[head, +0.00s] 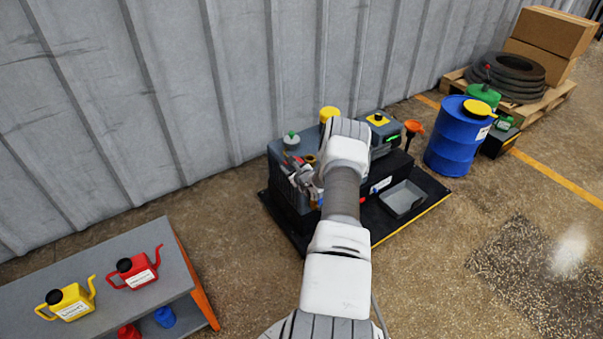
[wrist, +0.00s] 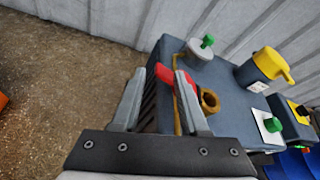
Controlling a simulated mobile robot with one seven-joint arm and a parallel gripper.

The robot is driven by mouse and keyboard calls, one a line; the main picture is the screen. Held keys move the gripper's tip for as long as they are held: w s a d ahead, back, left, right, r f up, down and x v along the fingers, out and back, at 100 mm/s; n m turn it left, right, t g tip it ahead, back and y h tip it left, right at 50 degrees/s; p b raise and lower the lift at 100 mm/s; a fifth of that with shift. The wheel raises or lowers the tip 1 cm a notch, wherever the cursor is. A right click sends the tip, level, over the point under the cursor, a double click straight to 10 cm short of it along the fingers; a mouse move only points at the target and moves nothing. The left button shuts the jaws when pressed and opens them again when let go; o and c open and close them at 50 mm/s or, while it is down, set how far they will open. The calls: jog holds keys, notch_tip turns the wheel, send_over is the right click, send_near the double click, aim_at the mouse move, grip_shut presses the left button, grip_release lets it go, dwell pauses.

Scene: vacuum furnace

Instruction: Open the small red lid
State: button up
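The small red lid (wrist: 164,74) is at the left edge of the grey machine top (wrist: 223,83) in the wrist view. It is tilted up beside a brass filler neck (wrist: 208,100), whose dark opening shows. My gripper (wrist: 160,76) is open, with its fingers well apart. The right finger crosses in front of the red lid, and red shows on both sides of it. I cannot tell whether the finger touches the lid. In the head view my gripper (head: 304,183) is at the machine's left front, and my arm hides part of the machine.
A grey knob with a green top (wrist: 203,47) and a yellow-capped grey container (wrist: 262,68) stand behind on the machine. A grey tray (head: 403,199) and blue drum (head: 459,137) are to the right. A shelf (head: 172,243) with oil cans stands left. Floor between shelf and machine is clear.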

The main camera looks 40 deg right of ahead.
jog(key=p+v, duration=0.4)
jog(key=v, duration=1.1)
jog(key=shift+s+r+p, duration=0.15)
jog(key=shift+s+p, duration=0.15)
